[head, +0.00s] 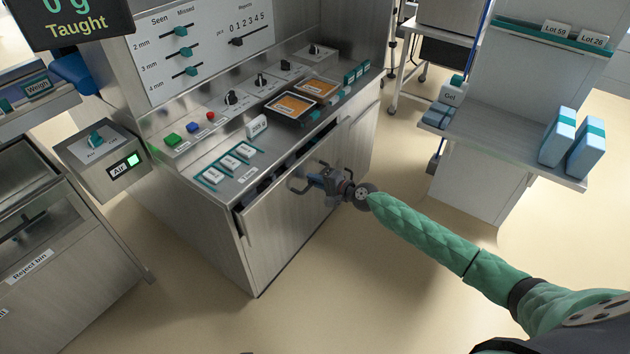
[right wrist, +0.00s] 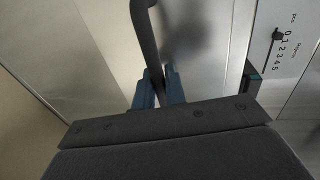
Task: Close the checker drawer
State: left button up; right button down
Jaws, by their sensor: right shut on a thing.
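The checker drawer (head: 285,222) is in the steel cabinet under the control panel in the head view. Its front stands out a little from the cabinet, with a dark gap along its top edge. A dark bar handle (head: 296,186) is on its front; in the right wrist view the handle (right wrist: 147,40) runs down between the fingers. My right gripper (head: 322,181) is shut on this handle, with its blue fingers (right wrist: 159,88) on either side of the bar. The inside of the drawer is mostly hidden. My left gripper is not in view.
The counter (head: 180,160) above the drawer holds labelled tiles, knobs, buttons and two orange-faced trays. An air box (head: 95,150) and a reject bin (head: 60,270) stand left. A shelf (head: 510,140) with blue packs stands right. The floor in front is clear.

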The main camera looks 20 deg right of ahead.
aim_at(304, 175)
jog(key=x, duration=0.2)
jog(key=r+x, duration=0.1)
jog(key=x, duration=0.1)
jog(key=shift+w+a+f, duration=0.1)
jog(key=shift+w, duration=0.05)
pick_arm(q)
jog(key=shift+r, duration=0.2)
pick_arm(e)
jog(key=c, duration=1.5)
grip_release()
jog(key=shift+w+a, duration=0.1)
jog(key=shift+c, duration=0.2)
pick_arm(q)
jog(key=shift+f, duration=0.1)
